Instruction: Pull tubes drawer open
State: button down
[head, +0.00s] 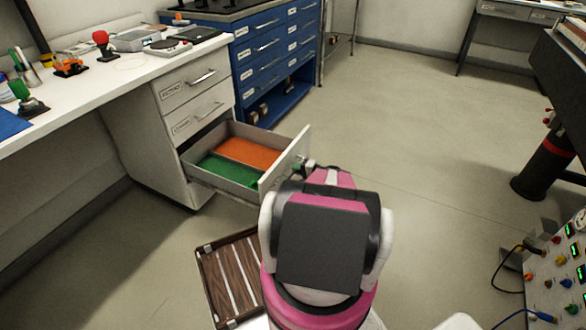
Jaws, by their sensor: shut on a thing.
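The tubes drawer (222,180) is the lowest of three drawers in the white cabinet (158,140) at the left. It is pulled well out, and its inside shows a green section (226,172) and an orange section (248,152). No tubes can be made out in it. My gripper (308,166) is at the outer side of the drawer's white front (285,158), shut on the drawer handle. My arm hides most of the handle, and the label on the front cannot be read.
The two upper drawers (195,98) are closed. A blue drawer cabinet (265,55) stands behind. A brown slatted tray (228,275) is low beside my arm. A panel with knobs (560,270) is at the right. The floor (440,150) between is clear.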

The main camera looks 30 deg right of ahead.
jog(key=c, duration=1.2)
grip_release()
jog(key=v, duration=1)
jog(key=shift+s+d, duration=0.25)
jog(key=shift+d, duration=0.05)
